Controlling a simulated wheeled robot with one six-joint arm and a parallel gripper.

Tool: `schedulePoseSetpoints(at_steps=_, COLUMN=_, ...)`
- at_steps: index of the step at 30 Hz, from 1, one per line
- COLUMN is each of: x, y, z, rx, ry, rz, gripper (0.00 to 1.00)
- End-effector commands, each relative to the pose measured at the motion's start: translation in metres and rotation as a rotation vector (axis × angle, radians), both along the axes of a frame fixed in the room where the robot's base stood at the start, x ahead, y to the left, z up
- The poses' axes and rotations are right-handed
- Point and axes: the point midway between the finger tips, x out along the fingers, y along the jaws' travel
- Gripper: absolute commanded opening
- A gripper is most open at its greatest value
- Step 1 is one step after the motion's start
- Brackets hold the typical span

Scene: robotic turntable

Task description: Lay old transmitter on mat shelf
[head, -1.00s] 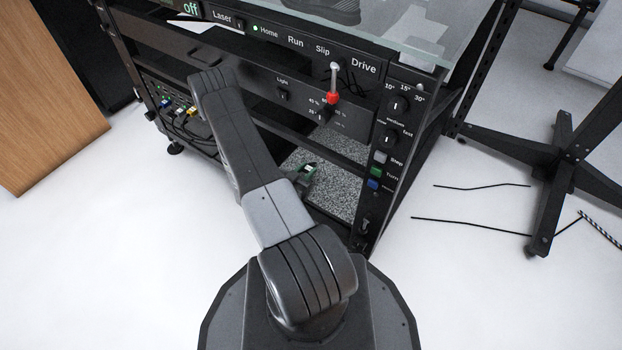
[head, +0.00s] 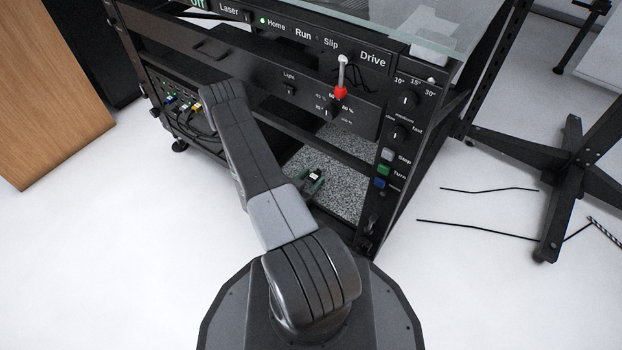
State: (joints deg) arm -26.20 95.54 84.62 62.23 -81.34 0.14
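The mat shelf (head: 345,197) is a low bay in the black rack, with a speckled grey mat on its floor. A small green and black piece with a white patch (head: 315,176) shows over the left part of the mat, just right of my arm. It looks like the old transmitter, but it is too small to be sure. I cannot tell whether it rests on the mat or is held above it. My arm crosses the front of the rack and covers the area left of this piece. My gripper cannot be made out.
Cabled plugs (head: 183,105) sit at the rack's left. A black stand (head: 562,170) and loose rods lie right. The white floor in front is clear.

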Motion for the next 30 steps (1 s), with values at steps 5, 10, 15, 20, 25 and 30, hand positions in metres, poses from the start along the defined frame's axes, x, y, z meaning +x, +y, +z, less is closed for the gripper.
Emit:
schedulePoseSetpoints(at_steps=5, x=0.000, y=0.000, z=0.001, rx=0.000, ry=0.000, rz=0.000, gripper=0.48)
schedulePoseSetpoints(at_steps=10, x=-0.009, y=0.008, z=0.006, rx=-0.001, ry=0.002, rz=0.004, gripper=0.48)
schedulePoseSetpoints(at_steps=15, x=-0.033, y=0.026, z=0.012, rx=-0.001, ry=0.002, rz=0.006, gripper=0.48)
schedulePoseSetpoints(at_steps=20, x=-0.057, y=0.043, z=0.017, rx=-0.001, ry=0.001, rz=0.005, gripper=0.48)
schedulePoseSetpoints(at_steps=25, x=-0.078, y=0.058, z=0.020, rx=-0.001, ry=0.001, rz=0.005, gripper=0.48)
schedulePoseSetpoints(at_steps=30, x=-0.091, y=0.066, z=0.021, rx=-0.001, ry=0.000, rz=0.001, gripper=0.48)
